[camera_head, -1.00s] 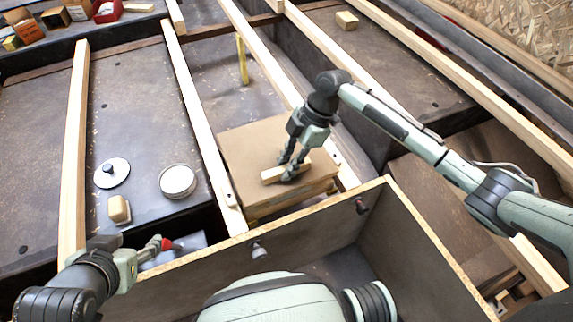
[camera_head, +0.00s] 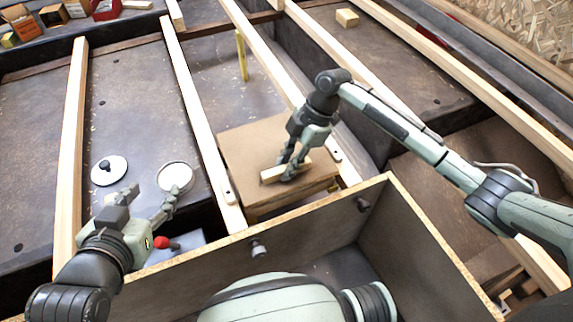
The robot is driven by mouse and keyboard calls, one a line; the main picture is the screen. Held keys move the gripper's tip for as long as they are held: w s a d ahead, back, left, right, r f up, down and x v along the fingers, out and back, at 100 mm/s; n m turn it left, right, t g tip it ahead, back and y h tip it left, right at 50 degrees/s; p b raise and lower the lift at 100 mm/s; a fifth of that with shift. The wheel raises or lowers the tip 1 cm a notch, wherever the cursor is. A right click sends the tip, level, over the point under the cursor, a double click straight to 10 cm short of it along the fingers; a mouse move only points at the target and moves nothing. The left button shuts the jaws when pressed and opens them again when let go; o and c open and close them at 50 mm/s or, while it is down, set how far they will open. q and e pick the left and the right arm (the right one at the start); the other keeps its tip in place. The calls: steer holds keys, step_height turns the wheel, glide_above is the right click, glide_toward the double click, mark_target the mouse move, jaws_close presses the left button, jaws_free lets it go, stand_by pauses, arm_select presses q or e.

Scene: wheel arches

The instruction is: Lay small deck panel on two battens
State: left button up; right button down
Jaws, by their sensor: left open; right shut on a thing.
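A brown square panel (camera_head: 245,150) with a pale wooden grip bar (camera_head: 272,175) on top is in the middle of the head view. It shows between a left batten (camera_head: 195,105) and a right batten (camera_head: 268,58). I cannot tell whether it touches either batten. My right gripper (camera_head: 288,174) is shut on the grip bar from above. My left gripper (camera_head: 153,202) is open and empty at the lower left, near a round white-topped tin (camera_head: 175,177). I cannot tell whether its fingers touch the tin.
A white disc with a dark knob (camera_head: 108,171) lies left of the tin. A red-tipped object (camera_head: 162,243) is beside my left gripper. An open wooden box (camera_head: 310,225) fills the front. More battens (camera_head: 72,140) run front to back. A wood block (camera_head: 347,18) lies at the back.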

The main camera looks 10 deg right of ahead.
steer(key=shift+f, duration=0.2)
steer(key=shift+w+f+b, duration=0.1)
steer(key=shift+f+b, duration=0.25)
steer(key=shift+f, duration=0.3)
arm_select(q)
steer(key=shift+w+d+r+t+h, duration=0.3)
steer(key=shift+d+r+t, duration=0.1)
steer(key=shift+d+r, duration=0.25)
steer(key=shift+w+d+r+t+h, duration=0.25)
steer(key=shift+d+r+t, duration=0.2)
steer(key=shift+r, duration=0.3)
arm_select(e)
steer(key=shift+f, duration=0.4)
arm_select(q)
steer(key=shift+r+p, duration=0.35)
steer(key=shift+p, duration=0.1)
arm_select(e)
steer(key=c, duration=1.4)
jaws_free()
steer(key=shift+o, duration=0.4)
steer(key=shift+f, duration=0.1)
steer(key=v, duration=1.2)
